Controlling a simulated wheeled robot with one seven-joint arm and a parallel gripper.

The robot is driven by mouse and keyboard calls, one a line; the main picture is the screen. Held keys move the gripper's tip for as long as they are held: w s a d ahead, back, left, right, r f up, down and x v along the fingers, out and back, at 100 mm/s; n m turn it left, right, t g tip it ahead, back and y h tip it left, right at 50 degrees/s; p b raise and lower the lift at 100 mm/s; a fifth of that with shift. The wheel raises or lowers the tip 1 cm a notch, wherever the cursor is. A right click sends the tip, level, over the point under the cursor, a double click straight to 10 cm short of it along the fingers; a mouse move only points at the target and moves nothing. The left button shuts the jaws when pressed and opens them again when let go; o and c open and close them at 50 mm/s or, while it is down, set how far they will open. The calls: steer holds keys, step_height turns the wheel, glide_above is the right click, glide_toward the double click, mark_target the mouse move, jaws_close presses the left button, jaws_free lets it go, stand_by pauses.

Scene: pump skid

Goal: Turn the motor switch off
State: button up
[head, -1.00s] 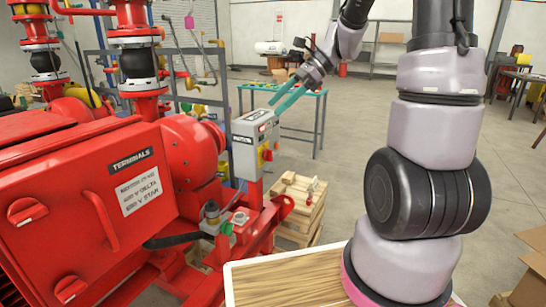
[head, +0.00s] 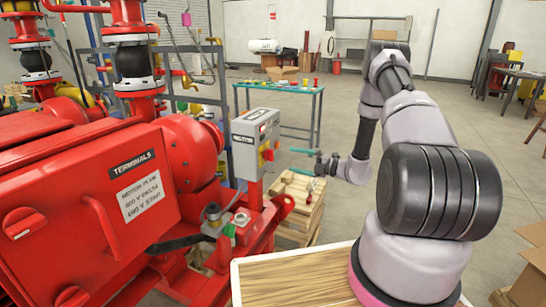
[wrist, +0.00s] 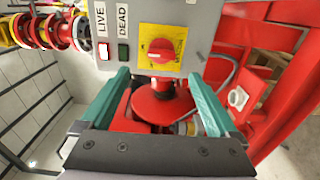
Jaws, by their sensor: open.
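The motor switch (wrist: 162,50) is a red rotary knob on a yellow plate, on the front of a grey control box (head: 247,155). It also shows in the head view (head: 268,151), small, on the box's right-hand face. In the wrist view the knob's grip lies roughly level; its plate lettering is too blurred to read. My gripper (wrist: 160,76) is open and empty, its teal fingers apart, pointing at the box face just below the knob in the wrist view. In the head view my gripper (head: 304,159) is right of the box, with a gap between.
Beside the knob are a pale lamp (wrist: 103,51) marked LIVE and a dark green one (wrist: 123,53) marked DEAD. A red terminals cabinet (head: 80,210) stands left. A wooden pallet stack (head: 297,205) sits below my gripper. Open floor lies behind.

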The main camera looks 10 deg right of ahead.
mark_target(272, 161)
steer(key=x, duration=1)
steer(key=shift+w+a+f, duration=0.15)
steer(key=shift+w+a, duration=0.05)
steer(key=shift+a, duration=0.05)
steer(key=c, duration=1.4)
